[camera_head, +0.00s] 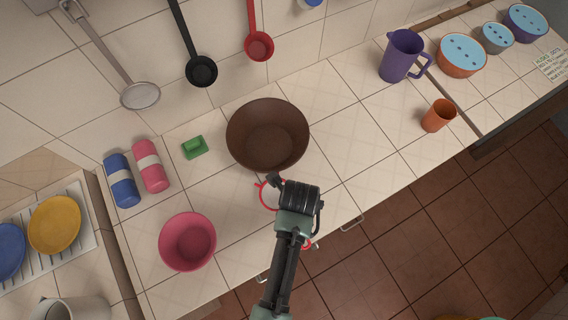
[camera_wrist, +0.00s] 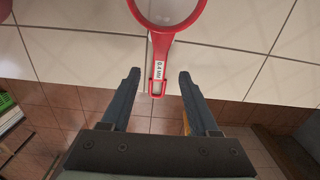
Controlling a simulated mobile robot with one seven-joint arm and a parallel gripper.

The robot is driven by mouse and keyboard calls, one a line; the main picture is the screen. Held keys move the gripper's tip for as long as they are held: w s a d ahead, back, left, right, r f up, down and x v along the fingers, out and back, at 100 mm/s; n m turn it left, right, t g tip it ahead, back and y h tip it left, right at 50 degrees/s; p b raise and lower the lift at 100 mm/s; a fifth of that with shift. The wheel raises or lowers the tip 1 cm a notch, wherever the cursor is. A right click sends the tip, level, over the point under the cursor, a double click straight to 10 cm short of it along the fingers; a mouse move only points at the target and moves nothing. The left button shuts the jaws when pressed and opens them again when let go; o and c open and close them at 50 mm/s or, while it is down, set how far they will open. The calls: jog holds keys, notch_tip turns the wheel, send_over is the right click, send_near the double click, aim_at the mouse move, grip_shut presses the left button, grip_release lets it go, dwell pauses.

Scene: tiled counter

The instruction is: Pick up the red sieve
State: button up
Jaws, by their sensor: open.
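The red sieve (camera_wrist: 161,48) lies on the tiled counter, its round mesh head at the top of the wrist view and its labelled handle pointing toward me, over the counter's front edge. In the head view the sieve (camera_head: 262,197) is mostly hidden behind my gripper and arm; part of its red rim and the handle end show. My gripper (camera_wrist: 159,74) is open and empty. In the wrist view its two fingers stand on either side of the handle's end, apart from it. Their height above the handle is hard to tell.
A brown bowl (camera_head: 267,136) stands just behind the sieve, and a pink bowl (camera_head: 187,242) to the left. An orange cup (camera_head: 438,116) and purple jug (camera_head: 402,56) stand right. Counter between is free.

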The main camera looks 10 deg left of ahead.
jog(key=shift+w+a+f+p, duration=0.1)
jog(key=shift+f+p, duration=0.1)
jog(key=shift+f, duration=0.85)
jog(key=shift+w+a+f+p, duration=0.1)
jog(key=shift+f+p, duration=0.05)
jog(key=shift+f, duration=0.9)
grip_shut()
